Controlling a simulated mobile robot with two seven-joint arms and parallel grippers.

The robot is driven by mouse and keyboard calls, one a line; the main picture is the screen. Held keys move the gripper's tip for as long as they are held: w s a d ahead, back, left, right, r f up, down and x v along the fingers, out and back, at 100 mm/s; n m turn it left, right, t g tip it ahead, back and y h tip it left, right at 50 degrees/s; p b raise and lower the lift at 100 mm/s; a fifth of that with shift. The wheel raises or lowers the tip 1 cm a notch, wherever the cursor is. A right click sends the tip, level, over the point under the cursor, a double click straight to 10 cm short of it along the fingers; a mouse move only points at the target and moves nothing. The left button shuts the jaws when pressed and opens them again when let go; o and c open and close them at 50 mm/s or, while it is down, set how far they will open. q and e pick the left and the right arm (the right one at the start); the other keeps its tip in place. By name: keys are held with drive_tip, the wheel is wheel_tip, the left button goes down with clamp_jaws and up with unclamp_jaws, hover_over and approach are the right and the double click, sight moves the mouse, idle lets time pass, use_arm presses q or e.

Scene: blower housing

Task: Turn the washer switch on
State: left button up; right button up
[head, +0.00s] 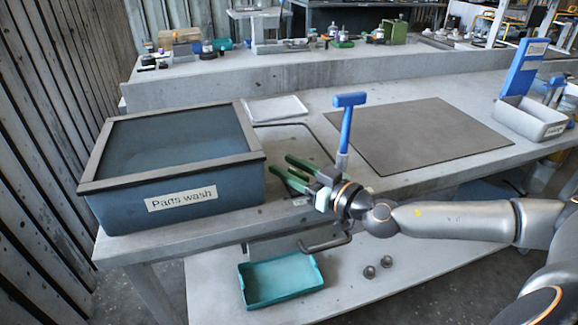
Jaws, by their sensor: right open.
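The washer is a dark blue-grey tank (108,208) with a grey rim and a "Parts wash" label, at the left end of the bench and full of dark liquid. I cannot make out its switch; a small pale patch (300,201) below my gripper is too small to identify. My right gripper (280,165) has green fingers, spread apart and empty, pointing left at the tank's right side, close to its front right corner. I cannot tell whether they touch it. My left gripper is not in view.
A blue T-shaped tool (347,122) stands upright just behind my right wrist. A grey mat (420,135), a pale tray (276,109) and a grey bin (530,120) with a blue sign are on the bench (440,185). A teal tray (281,281) lies on the lower shelf.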

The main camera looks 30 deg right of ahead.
drive_tip(key=shift+c, duration=0.3)
clamp_jaws()
